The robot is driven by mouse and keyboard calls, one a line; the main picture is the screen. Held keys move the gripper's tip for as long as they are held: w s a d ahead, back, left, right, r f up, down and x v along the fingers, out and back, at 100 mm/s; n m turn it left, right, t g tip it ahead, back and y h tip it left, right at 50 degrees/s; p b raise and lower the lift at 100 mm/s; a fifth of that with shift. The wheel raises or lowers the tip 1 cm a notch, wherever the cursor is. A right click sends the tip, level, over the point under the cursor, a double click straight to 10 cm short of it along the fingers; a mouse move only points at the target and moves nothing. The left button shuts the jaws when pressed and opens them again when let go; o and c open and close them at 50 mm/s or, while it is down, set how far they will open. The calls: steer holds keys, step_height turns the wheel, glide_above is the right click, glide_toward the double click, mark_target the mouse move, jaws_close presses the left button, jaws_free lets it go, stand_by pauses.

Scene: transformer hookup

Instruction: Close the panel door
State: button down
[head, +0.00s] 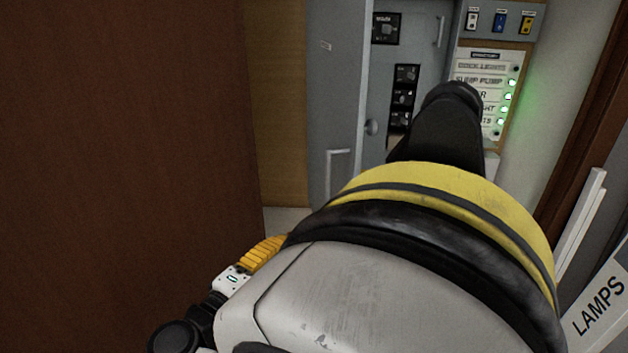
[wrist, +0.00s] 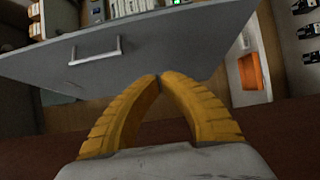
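The grey panel door (head: 335,95) stands open left of centre in the head view, with a pale bar handle (head: 338,153) low on it. In the wrist view the grey door (wrist: 150,65) spans the upper part, and its handle (wrist: 95,51) is up and left of my fingertips. My gripper (wrist: 159,78) has its yellow ribbed fingers together at the tips with nothing seen between them. The tips overlap the door's lower edge in that view; I cannot tell whether they touch it. In the head view my arm hides most of the gripper.
A grey cabinet (head: 388,55) with black modules lies behind the door. Right of it is a labelled board (head: 485,85) with green lights. A large brown surface (head: 120,170) fills the left. A LAMPS sign (head: 598,305) is at lower right. An orange object (wrist: 250,73) shows in the wrist view.

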steer(key=s+d+b+x, duration=0.1)
steer(key=d+b+x, duration=0.1)
steer(key=x, duration=1)
steer(key=shift+s+d+b, duration=0.15)
steer(key=shift+d+b, duration=0.15)
steer(key=shift+b, duration=0.3)
